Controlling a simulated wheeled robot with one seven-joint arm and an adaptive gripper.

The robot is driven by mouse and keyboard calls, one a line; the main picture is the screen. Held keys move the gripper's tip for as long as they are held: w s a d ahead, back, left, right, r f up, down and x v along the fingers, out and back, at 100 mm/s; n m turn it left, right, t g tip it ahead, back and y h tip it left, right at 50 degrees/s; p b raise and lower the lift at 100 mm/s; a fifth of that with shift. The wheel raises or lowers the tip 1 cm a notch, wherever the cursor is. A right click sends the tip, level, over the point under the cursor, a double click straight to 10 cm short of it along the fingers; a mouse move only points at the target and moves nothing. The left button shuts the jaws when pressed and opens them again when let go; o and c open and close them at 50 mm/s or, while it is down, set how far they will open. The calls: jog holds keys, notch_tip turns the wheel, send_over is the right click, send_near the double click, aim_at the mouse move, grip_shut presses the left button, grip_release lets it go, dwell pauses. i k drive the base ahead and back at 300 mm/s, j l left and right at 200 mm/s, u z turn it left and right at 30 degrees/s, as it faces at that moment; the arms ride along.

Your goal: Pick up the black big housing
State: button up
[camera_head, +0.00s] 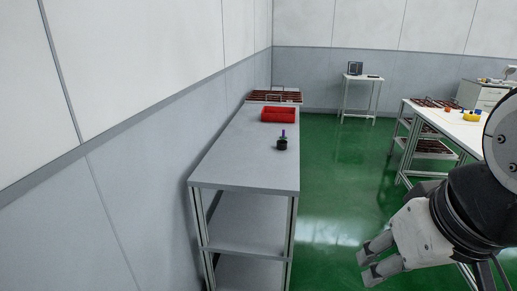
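A small black round object (282,145), which looks like the black big housing, stands on the grey table (240,176). A thin blue-purple piece rises from it, with a bit of green at its base. It is too small to make out in detail. My gripper (366,268) is at the lower right, in front of the green floor and right of the table. Its two pale fingers point left and are apart, with nothing seen between them. The gripper is well away from the black object.
A red bin (279,115) sits behind the black object, with a rack of dark red parts (274,97) beyond. The table's left side runs along the wall. A white workbench (440,117) stands at right, a small table (358,78) far back. Green floor (335,185) between is clear.

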aim_at(282, 145)
jog(key=i+l+u, duration=0.25)
jog(key=u, duration=0.25)
jog(key=i+l+u, duration=0.2)
jog(key=l+u, duration=0.25)
jog(key=i+l+u, duration=0.1)
jog(key=l+u, duration=0.4)
jog(key=i+l+u, duration=0.25)
jog(key=l, duration=1.1)
jog(key=l+u, duration=0.3)
jog(key=l, duration=1)
jog(key=i+l, duration=0.1)
jog(key=l, duration=1.5)
